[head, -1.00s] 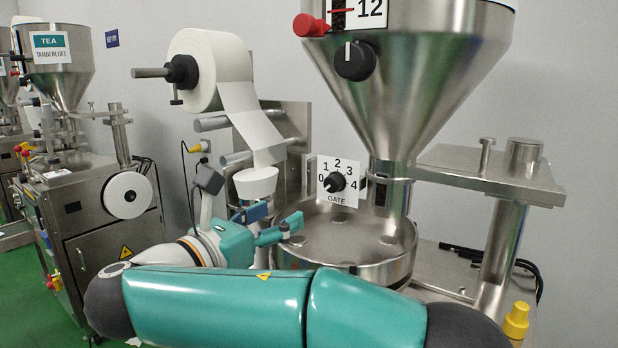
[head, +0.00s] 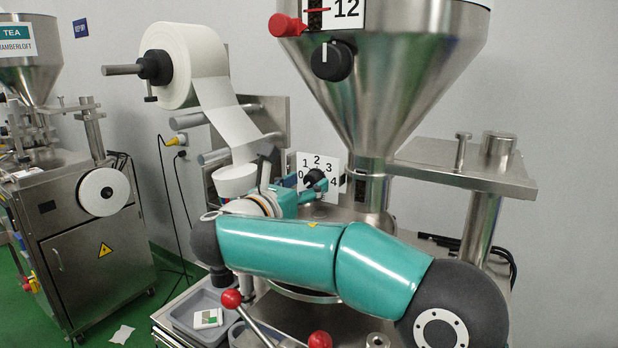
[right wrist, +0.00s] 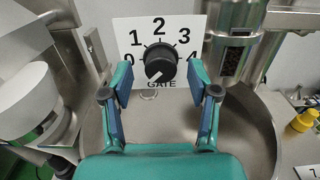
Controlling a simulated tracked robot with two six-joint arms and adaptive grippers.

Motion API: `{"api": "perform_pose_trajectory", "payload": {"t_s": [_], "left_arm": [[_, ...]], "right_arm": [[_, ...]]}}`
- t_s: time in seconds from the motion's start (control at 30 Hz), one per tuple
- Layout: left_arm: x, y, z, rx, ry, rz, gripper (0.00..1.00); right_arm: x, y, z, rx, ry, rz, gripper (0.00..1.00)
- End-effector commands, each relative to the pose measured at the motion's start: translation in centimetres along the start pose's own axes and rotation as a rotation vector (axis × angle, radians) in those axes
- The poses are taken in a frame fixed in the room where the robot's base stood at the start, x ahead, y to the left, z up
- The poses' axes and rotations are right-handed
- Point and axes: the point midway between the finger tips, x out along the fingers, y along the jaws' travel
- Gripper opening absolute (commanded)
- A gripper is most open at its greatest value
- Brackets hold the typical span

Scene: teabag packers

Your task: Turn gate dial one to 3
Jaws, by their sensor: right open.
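The gate dial (right wrist: 160,65) is a black knob on a white plate (right wrist: 188,28) marked 0 to 4, with GATE printed below. In the head view the dial (head: 315,179) is partly covered by my right gripper (head: 296,186). My right gripper (right wrist: 160,80) is open, one teal finger on each side of the knob, with gaps to it; I cannot tell whether the tips reach its depth. My left gripper is not in view.
The steel hopper (head: 385,85) carries another black knob (head: 331,61) beside a 12 label. A steel bracket (head: 465,165) stands right. Red-knobbed levers (head: 231,299) and a grey tray (head: 190,325) lie below.

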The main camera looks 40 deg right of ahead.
Motion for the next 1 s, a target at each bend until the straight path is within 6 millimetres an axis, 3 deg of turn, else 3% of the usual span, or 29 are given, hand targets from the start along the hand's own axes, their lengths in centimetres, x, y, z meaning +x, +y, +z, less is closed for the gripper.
{"api": "perform_pose_trajectory", "payload": {"t_s": [0.2,0.5,0.83,1.0], "left_arm": [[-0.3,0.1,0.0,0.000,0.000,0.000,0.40],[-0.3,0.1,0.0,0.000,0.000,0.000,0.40],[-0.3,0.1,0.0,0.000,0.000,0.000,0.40],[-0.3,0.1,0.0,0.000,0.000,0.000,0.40]], "right_arm": [[1.6,0.0,0.0,-0.001,0.001,0.001,0.60],[1.7,0.1,0.0,-0.001,0.000,0.001,0.59],[1.6,0.1,0.0,-0.001,0.000,0.003,0.04],[1.7,0.1,0.0,0.003,-0.001,0.004,0.00]]}}
